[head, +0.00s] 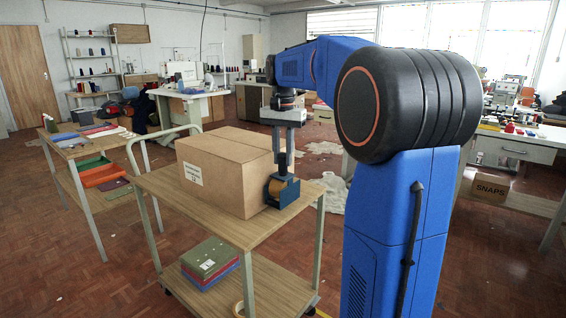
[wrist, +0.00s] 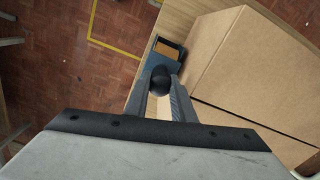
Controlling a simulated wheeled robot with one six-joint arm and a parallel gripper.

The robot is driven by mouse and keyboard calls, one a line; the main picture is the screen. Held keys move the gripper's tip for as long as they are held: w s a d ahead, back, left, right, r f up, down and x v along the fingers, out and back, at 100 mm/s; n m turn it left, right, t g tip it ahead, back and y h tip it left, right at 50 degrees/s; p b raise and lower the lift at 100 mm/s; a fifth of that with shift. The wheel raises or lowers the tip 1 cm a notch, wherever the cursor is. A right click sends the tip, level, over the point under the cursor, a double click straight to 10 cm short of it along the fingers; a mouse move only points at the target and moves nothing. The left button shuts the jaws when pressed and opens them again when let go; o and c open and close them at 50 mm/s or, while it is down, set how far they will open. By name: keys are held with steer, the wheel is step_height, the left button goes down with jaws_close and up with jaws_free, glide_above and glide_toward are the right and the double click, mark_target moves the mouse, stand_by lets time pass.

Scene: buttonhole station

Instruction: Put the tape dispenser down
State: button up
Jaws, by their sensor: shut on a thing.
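The tape dispenser (head: 284,190) is dark blue with a tan roll of tape. It is at the right end of the wooden cart top (head: 270,226), close beside a large cardboard box (head: 222,168). My gripper (head: 282,172) points down from above and is shut on the dispenser. In the wrist view the dispenser (wrist: 166,58) shows beyond the fingers, beside the box (wrist: 240,60). Its base looks at or just above the cart top; I cannot tell whether it touches.
The cart's lower shelf holds a stack of folders (head: 210,262) and a tape roll (head: 238,308). Another table (head: 84,146) with fabric stands to the left. The front of the cart top is bare. A SNAPS box (head: 490,188) sits under the right bench.

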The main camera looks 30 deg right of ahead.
steer(key=shift+f, duration=1.1)
steer(key=o, duration=0.9)
step_height(320, 180, up, 12)
steer(key=shift+r, duration=0.1)
